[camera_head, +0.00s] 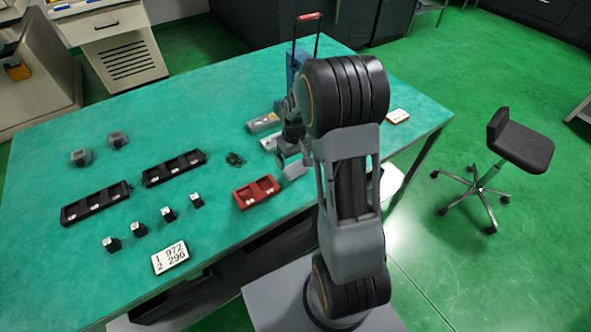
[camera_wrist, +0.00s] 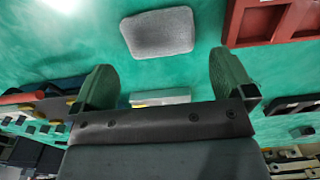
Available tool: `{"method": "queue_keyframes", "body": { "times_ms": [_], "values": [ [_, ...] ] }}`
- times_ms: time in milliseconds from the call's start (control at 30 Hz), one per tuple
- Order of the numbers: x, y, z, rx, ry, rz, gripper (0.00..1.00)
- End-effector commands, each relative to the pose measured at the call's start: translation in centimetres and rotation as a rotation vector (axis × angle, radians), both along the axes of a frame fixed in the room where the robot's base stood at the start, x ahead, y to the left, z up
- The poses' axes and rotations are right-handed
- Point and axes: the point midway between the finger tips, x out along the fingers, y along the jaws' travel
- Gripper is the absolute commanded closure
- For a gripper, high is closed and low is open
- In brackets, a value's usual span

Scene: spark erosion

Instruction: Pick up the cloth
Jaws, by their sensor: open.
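The cloth (camera_wrist: 158,32) is a grey, rounded rectangular pad lying flat on the green tabletop, near the top middle of the wrist view. In the head view, a light grey patch beside my gripper appears to be the cloth (camera_head: 295,171), partly hidden by my arm. My gripper (camera_wrist: 165,80) is open and empty, its two fingers wide apart. The cloth shows beyond the fingertips, apart from them in the picture. In the head view my gripper (camera_head: 287,152) is low over the table, partly hidden by my arm.
A red tray (camera_head: 256,192) lies just left of the cloth in the head view. Black trays (camera_head: 95,204), small dark blocks and a number card (camera_head: 170,257) are farther left. A grey block (camera_head: 263,123) and a blue case with a tall red-topped handle stand behind my gripper.

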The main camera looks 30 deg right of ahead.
Motion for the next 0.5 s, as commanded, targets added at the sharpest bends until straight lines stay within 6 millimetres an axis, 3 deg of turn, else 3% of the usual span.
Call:
{"method": "queue_keyframes", "body": {
  "times_ms": [300, 500],
  "values": [
    [-0.2, -0.1, -4.0, 0.001, 0.004, 0.0, 0.0],
    [-0.2, -0.1, -5.0, 0.0, 0.001, 0.0, 0.0]
  ]
}}
